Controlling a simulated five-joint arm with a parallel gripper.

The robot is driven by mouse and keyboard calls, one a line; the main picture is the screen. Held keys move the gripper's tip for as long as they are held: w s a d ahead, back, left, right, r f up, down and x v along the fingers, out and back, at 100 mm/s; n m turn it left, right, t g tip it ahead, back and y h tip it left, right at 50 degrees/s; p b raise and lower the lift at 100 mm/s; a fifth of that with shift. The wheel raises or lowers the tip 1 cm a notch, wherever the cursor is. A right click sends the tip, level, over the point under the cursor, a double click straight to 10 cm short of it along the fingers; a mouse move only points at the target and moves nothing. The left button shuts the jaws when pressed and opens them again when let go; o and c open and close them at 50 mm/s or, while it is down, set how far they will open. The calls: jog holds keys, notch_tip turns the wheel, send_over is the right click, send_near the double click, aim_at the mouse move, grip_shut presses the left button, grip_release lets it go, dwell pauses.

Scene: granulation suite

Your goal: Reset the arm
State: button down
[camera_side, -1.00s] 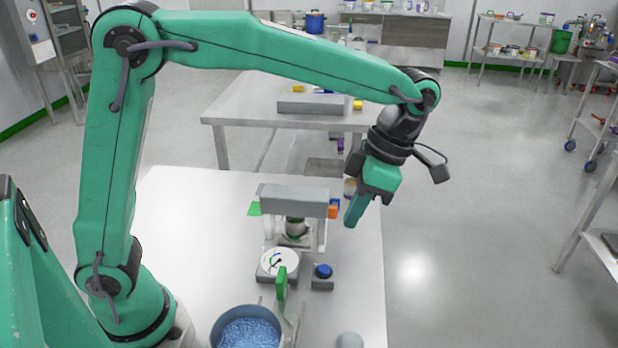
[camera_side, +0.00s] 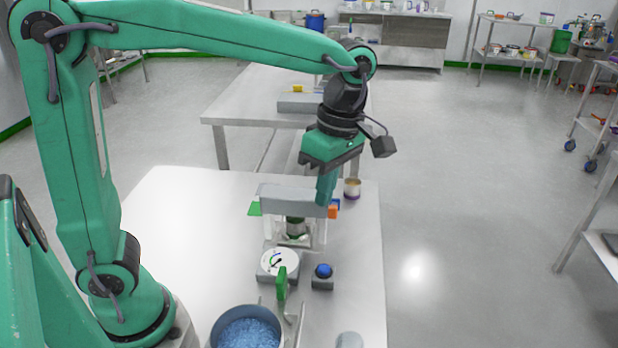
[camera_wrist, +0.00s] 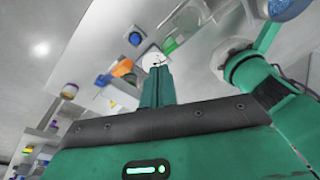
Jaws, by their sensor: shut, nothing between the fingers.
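My gripper (camera_side: 326,190) is shut and empty, pointing down beside the right end of the grey bar on top of the bench device (camera_side: 292,200). I cannot tell from the side view whether it touches the bar. In the wrist view the closed green fingers (camera_wrist: 156,85) stick out above the gripper body, with nothing held. My arm is bent at the elbow and reaches out over the white table (camera_side: 190,215).
The table holds a round dial (camera_side: 278,263), a blue button on a grey box (camera_side: 323,276), a green handle (camera_side: 282,283), a pot of blue granules (camera_side: 246,330) and a small tin (camera_side: 352,189). A second table (camera_side: 235,105) stands behind.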

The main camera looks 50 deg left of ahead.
jog(key=s+a+m+t, duration=0.7)
jog(key=s+a+m, duration=0.3)
jog(key=m, duration=1.1)
jog(key=shift+s+a+f+h, duration=0.15)
jog(key=shift+a+f+h, duration=0.2)
jog(key=shift+a, duration=0.6)
